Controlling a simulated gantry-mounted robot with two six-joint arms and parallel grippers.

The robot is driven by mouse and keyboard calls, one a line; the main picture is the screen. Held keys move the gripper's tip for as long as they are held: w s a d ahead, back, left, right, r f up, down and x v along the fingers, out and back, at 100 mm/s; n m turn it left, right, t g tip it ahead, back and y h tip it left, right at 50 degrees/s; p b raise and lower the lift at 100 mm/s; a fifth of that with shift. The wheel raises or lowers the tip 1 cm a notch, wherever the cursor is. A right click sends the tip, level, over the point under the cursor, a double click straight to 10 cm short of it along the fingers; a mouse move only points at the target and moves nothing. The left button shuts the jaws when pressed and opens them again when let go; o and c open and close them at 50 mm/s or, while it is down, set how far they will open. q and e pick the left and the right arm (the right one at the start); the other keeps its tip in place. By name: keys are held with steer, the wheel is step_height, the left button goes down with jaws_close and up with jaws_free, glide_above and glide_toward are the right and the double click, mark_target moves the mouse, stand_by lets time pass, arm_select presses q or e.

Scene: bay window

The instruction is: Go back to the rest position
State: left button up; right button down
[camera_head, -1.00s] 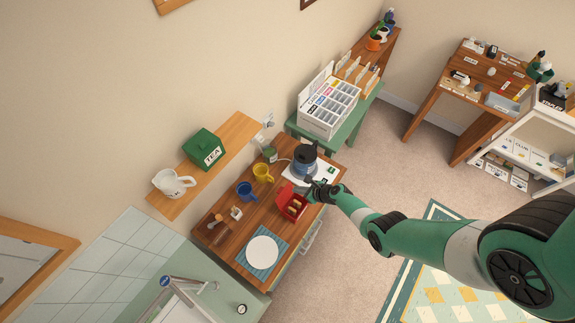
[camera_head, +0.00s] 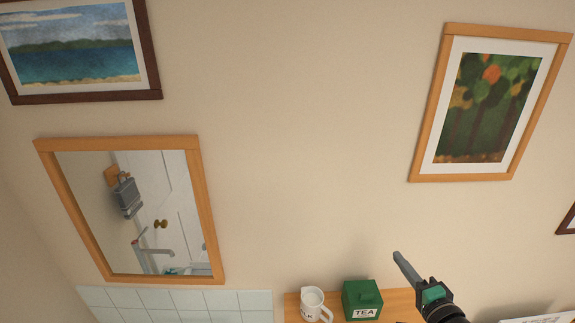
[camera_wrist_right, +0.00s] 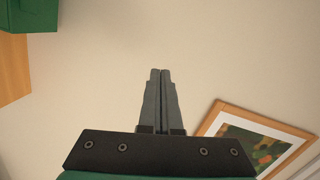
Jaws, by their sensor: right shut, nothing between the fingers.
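My right gripper (camera_head: 408,268) is in the lower right of the head view, raised in front of the wall, just right of the green tea box. In the right wrist view its two grey fingers (camera_wrist_right: 160,75) lie side by side, shut, with nothing between them. Beyond the fingers is bare wall. My left gripper is in no view.
On the wall hang a mirror (camera_head: 208,215), a leafy picture (camera_head: 487,107) and a seascape (camera_head: 72,45). The wall between them is clear.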

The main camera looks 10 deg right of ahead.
steer(key=s+a+r+n+t+y, duration=0.1)
steer(key=a+r+n+t, duration=0.4)
steer(key=r, duration=1)
steer(key=s+a+r+n+t, duration=0.1)
steer(key=s+a+r+n, duration=0.2)
steer(key=s+r, duration=0.3)
steer(key=s+a+r+n+t+y, duration=0.1)
steer(key=s+a+r+n, duration=0.3)
steer(key=r, duration=0.6)
steer(key=s+a+r+n+t, duration=0.3)
steer(key=s+a+r+n, duration=0.1)
steer(key=s+r, duration=0.5)
steer(key=shift+a+y, duration=0.3)
steer(key=shift+a, duration=0.2)
steer(key=shift+d, duration=0.1)
